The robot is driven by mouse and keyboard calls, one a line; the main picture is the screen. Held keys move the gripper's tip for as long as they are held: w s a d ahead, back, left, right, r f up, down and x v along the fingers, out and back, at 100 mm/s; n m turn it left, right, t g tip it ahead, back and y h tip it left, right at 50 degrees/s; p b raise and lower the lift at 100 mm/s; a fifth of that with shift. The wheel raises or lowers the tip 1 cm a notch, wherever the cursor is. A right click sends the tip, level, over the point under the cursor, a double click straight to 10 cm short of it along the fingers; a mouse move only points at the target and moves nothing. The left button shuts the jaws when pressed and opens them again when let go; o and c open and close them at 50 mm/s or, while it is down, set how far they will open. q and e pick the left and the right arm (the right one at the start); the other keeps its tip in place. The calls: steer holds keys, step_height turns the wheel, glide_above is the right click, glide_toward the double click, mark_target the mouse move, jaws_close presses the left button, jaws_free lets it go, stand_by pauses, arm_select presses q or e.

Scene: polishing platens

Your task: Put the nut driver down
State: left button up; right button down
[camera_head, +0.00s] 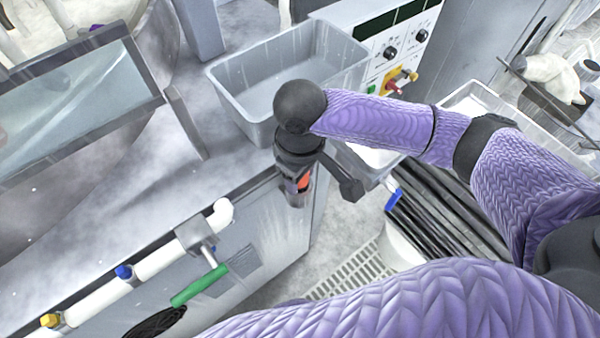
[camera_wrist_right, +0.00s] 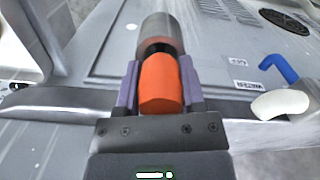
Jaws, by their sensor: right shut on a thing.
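The nut driver's orange handle (camera_wrist_right: 160,88) is between the two fingers of my right gripper (camera_wrist_right: 159,84), which is shut on it. Beyond the handle, a black section leads to a grey metal cylinder (camera_wrist_right: 162,30). I cannot tell whether this cylinder is part of the tool or a holder around it. In the head view, a bit of orange of the nut driver (camera_head: 304,183) shows below my right gripper (camera_head: 299,173), by the end corner of the grey machine cabinet. The tool's lower end is hidden. My left gripper is not in view.
A grey plastic tub (camera_head: 232,98) stands on the machine top behind my right wrist. A white pipe (camera_head: 165,258) with coloured valves, one with a green handle (camera_head: 200,286), runs along the cabinet front. A control panel (camera_head: 392,50) is at the back. A floor grate (camera_head: 345,277) lies below.

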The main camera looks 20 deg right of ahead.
steer(key=shift+f, duration=0.1)
steer(key=shift+c, duration=1)
jaws_free()
step_height(320, 180, up, 11)
steer(key=p, duration=0.4)
steer(key=shift+r+p, duration=0.4)
steer(key=shift+r, duration=0.3)
